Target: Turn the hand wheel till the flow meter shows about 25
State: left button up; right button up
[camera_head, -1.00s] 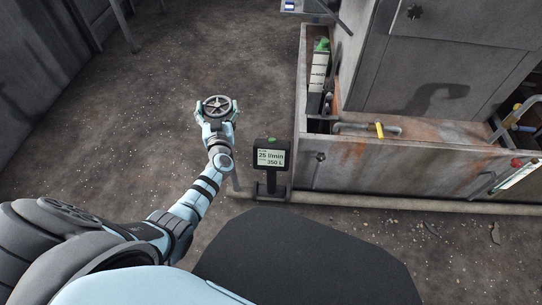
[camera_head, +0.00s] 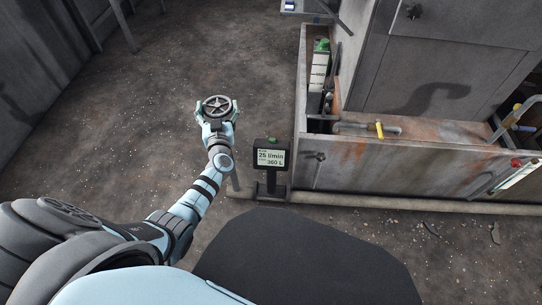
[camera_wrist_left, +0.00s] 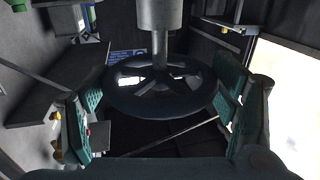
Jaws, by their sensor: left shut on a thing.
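The dark spoked hand wheel (camera_head: 217,106) stands out over the floor left of the metal trough. My left gripper (camera_head: 217,116) is shut on the wheel, with a finger at either side of its rim. In the left wrist view the wheel (camera_wrist_left: 160,92) lies between the two green-padded fingers (camera_wrist_left: 158,115), with a grey shaft at its hub. The flow meter (camera_head: 271,157) stands on a short post right of my left arm, and its screen reads 25 l/min and 360 L. My right gripper is out of view.
The rusty metal trough (camera_head: 400,175) with a tall grey housing fills the right side. A pipe (camera_head: 400,203) runs along the floor at its foot. A green-capped container (camera_head: 319,68) stands in the trough's left end. The floor left of the wheel is open.

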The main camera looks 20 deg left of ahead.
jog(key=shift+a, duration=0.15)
pick_arm(q)
jog(key=o, duration=0.7)
jog(key=shift+f, duration=0.2)
notch_tip(320, 180, down, 6)
jog(key=b, duration=0.5)
jog(key=shift+r, duration=0.1)
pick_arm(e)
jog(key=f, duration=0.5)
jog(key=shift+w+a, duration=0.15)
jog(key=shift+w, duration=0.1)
pick_arm(q)
jog(key=shift+r, duration=0.1)
